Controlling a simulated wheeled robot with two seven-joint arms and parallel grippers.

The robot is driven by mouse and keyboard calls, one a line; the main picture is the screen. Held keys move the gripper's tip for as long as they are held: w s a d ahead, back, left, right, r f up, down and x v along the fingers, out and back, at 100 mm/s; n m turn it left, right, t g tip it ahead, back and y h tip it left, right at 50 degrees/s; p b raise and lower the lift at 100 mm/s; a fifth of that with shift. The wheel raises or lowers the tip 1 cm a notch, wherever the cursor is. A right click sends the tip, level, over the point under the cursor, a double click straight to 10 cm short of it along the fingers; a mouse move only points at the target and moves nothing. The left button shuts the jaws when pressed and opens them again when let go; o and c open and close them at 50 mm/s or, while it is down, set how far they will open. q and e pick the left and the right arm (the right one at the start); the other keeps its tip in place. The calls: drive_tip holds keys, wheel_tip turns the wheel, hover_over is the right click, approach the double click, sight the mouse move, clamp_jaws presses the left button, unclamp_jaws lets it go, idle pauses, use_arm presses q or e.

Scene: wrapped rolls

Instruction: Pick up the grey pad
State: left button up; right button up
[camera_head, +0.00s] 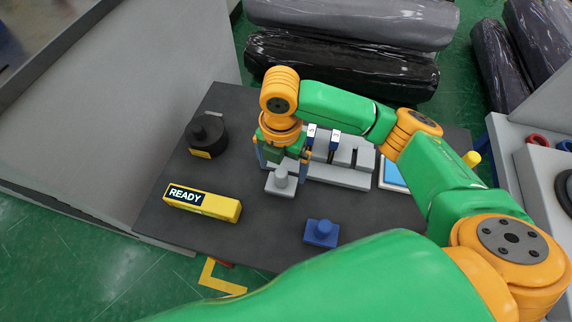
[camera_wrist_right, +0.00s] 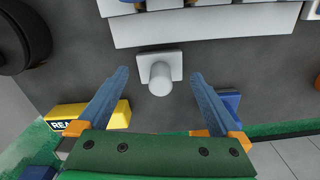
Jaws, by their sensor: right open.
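The grey pad (camera_head: 281,183) is a light grey square base with a round upright knob, standing on the dark table in front of a grey slotted rack (camera_head: 340,173). It also shows in the right wrist view (camera_wrist_right: 160,68), near the middle. My right gripper (camera_head: 280,168) is open and points down above the pad. In the right wrist view its two blue fingers (camera_wrist_right: 158,78) stand apart, one on each side of the knob, with clear gaps and no contact visible. My left gripper is not in either view.
A yellow block marked READY (camera_head: 222,208) lies left of the pad. A blue knobbed pad (camera_head: 321,233) sits at the front right. A black round thing (camera_head: 207,136) stands at the back left. Wrapped rolls (camera_head: 340,65) lie beyond the table (camera_head: 170,222).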

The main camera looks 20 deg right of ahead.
sight(282, 182)
drive_tip(key=f, duration=0.1)
drive_tip(key=s+f, duration=0.1)
drive_tip(key=f, duration=0.2)
drive_tip(key=shift+s+a+f+p, duration=0.15)
drive_tip(key=shift+a+p, duration=0.25)
drive_tip(key=shift+d+f, duration=0.1)
drive_tip(key=shift+f, duration=0.25)
drive_tip(key=shift+w+d+f, duration=0.1)
drive_tip(key=shift+w, duration=0.2)
drive_tip(key=shift+s, duration=0.1)
drive_tip(key=c, duration=1.1)
